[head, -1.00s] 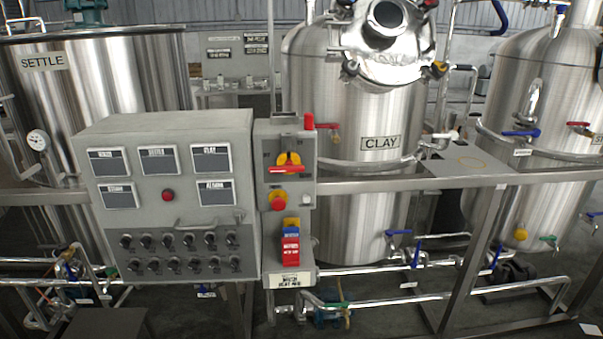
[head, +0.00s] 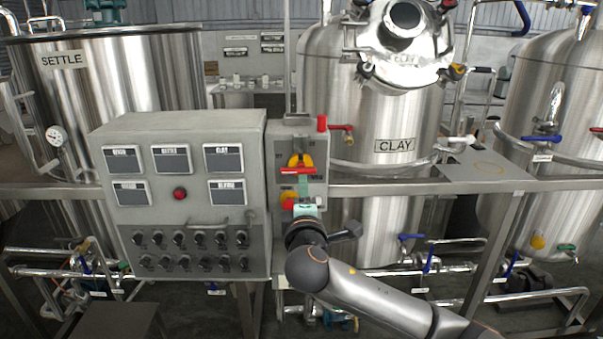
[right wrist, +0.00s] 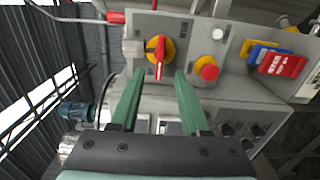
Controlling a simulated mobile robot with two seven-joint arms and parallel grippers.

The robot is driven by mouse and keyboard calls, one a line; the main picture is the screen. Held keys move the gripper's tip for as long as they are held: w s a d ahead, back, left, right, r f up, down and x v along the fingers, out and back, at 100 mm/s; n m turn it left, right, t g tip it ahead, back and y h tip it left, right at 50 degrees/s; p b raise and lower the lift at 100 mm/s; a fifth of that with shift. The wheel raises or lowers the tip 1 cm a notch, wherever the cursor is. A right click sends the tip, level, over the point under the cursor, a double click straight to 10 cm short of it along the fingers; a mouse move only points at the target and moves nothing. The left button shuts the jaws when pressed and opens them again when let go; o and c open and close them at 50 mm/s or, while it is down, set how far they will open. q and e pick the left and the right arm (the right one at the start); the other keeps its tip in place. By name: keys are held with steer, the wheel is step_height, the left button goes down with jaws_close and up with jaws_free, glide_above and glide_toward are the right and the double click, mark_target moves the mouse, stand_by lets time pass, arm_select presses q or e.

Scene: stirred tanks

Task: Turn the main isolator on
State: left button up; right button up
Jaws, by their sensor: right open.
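The main isolator (head: 298,168) is a rotary switch with a red handle on a yellow plate, on the grey box right of the large panel. Its red bar lies level in the head view. In the right wrist view the isolator (right wrist: 160,50) sits just beyond the fingertips, its red bar running up and down between the two fingers' lines. My right gripper (head: 304,183) is open and empty, its green fingers pointing at the isolator from the front; they also show in the right wrist view (right wrist: 159,78). Contact cannot be made out. My left gripper is not in view.
A red emergency-stop knob on yellow (head: 288,200) is just below the isolator, beside my fingers. Red and blue tags (right wrist: 275,60) hang lower on the box. The large panel (head: 180,260) with gauges and several switches stands left. A rail (head: 440,187) runs right.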

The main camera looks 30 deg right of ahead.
mark_target(301, 173)
steer(key=p+x, duration=0.1)
steer(key=x, duration=0.8)
steer(key=shift+w+a, duration=0.1)
steer(key=shift+f, duration=0.1)
jaws_close()
